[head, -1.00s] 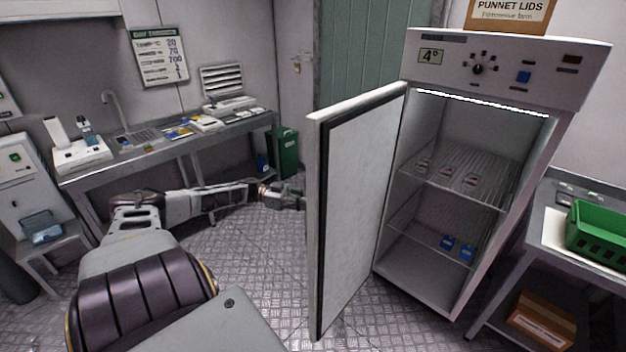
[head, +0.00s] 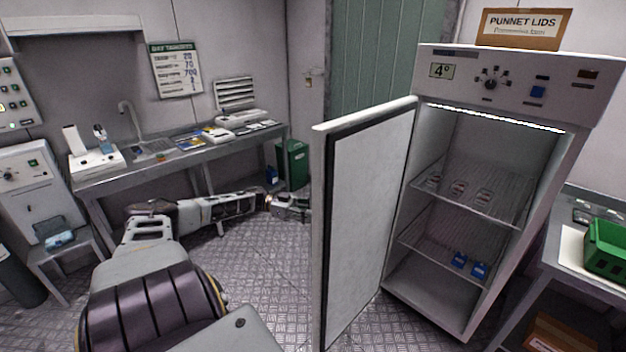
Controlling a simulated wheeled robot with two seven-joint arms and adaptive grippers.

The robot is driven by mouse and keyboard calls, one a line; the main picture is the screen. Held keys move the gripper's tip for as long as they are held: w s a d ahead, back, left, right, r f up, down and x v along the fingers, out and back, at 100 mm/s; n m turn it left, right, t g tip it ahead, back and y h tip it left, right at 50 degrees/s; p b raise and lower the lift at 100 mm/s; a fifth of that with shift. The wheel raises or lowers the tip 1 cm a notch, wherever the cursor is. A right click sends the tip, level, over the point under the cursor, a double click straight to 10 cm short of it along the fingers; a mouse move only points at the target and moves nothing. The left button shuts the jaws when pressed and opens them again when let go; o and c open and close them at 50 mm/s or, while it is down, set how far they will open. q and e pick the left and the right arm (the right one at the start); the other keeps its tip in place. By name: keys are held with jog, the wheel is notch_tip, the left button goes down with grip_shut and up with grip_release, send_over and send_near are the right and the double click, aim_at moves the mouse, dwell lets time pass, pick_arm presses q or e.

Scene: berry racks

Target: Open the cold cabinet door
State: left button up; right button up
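The cold cabinet (head: 505,91) stands at the right with its door (head: 368,215) swung wide open toward the left. The inner face and dark seal of the door show, and the lit interior is exposed. The outer face of the door and its handle are hidden. My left arm reaches in low from the left, and my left gripper (head: 290,203) is at the outer side of the door, near its free edge. Its fingertips are small and partly behind the door, so contact and opening cannot be told. My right gripper is out of view.
Wire shelves (head: 470,197) inside hold small red-marked punnets and blue packs (head: 459,259). A punnet lids box (head: 524,27) sits on top. A side table with a green crate (head: 606,247) is at right. A steel bench (head: 180,160) lines the left wall. Patterned metal floor is open between.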

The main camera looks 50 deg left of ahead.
pick_arm(q)
jog(key=v, duration=1.2)
dwell(0.6)
jog(key=shift+f, duration=0.1)
dwell(0.4)
jog(key=shift+w+m, duration=0.1)
jog(key=shift+m, duration=0.2)
